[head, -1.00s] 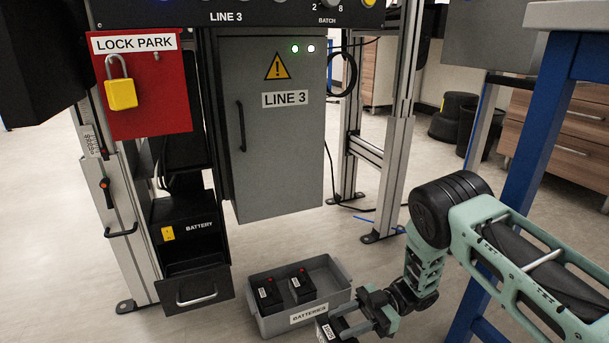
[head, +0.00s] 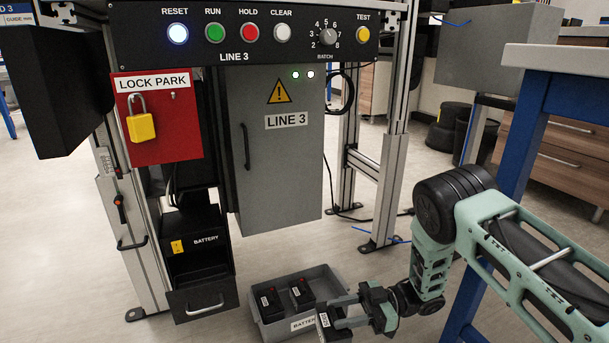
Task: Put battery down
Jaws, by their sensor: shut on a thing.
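My gripper (head: 338,312) is shut on a black battery (head: 325,326) with a white label, low at the front right corner of the grey bin (head: 333,277). The held battery covers part of the bin's BATTERIES label. I cannot tell whether it touches the bin. Two black batteries with red caps stand in the bin, one on the left (head: 268,303) and one in the middle (head: 301,293). The open BATTERY drawer (head: 200,300), with a silver handle, is left of the bin. Its inside looks dark and I see no battery in it.
The grey LINE 3 cabinet (head: 283,170) stands behind the bin. A red LOCK PARK board (head: 158,130) with a yellow padlock (head: 141,127) hangs above the drawer. A blue table leg (head: 515,170) is on the right. The floor between the bin and frame post is clear.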

